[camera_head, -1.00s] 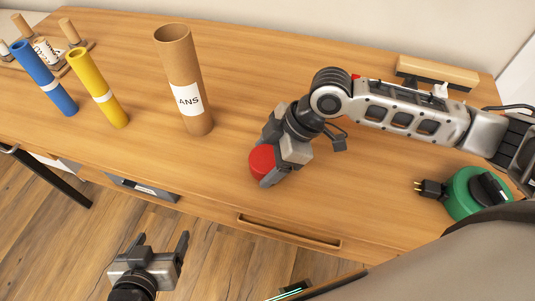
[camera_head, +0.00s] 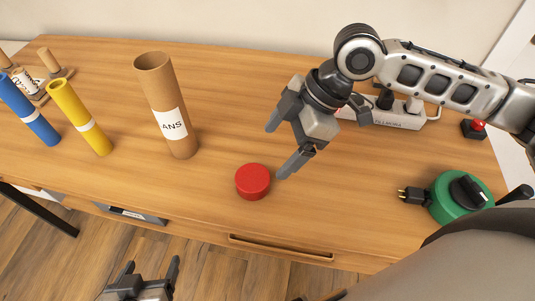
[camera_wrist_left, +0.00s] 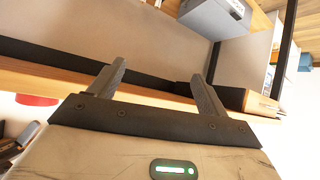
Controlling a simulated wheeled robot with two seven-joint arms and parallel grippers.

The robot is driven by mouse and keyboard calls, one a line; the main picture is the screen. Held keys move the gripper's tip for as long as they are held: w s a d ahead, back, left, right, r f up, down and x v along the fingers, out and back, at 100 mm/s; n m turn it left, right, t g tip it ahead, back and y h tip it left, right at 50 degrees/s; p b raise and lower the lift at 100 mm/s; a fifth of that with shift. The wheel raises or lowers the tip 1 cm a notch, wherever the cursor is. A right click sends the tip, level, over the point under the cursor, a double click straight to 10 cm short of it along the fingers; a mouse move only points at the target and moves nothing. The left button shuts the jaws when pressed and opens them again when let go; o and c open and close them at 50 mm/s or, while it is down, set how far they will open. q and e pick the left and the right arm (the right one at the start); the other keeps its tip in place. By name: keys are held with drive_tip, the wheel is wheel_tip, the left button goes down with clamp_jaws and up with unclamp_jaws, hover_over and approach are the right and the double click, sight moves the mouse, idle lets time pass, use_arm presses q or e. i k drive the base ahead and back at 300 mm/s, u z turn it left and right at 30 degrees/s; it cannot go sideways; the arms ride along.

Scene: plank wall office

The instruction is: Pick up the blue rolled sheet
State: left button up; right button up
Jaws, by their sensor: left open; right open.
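The blue rolled sheet (camera_head: 28,110) stands tilted in the picture at the left of the desk, with a pale band around it. A yellow rolled sheet (camera_head: 79,118) stands just right of it. My left gripper (camera_head: 150,266) is open and empty, low in front of the desk's front edge and well away from the blue roll. Its two open fingers also show in the left wrist view (camera_wrist_left: 158,82), with nothing between them. My right gripper (camera_head: 280,146) is open and empty above the desk, beside a round red cap (camera_head: 252,181) lying on the desktop.
A tall brown cardboard tube (camera_head: 167,105) with a label stands right of the yellow roll. A green reel with a plug (camera_head: 460,198) lies at the right, and a white power strip (camera_head: 395,115) at the back.

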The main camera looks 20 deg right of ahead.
sight(10, 94)
drive_tip(key=k, duration=1)
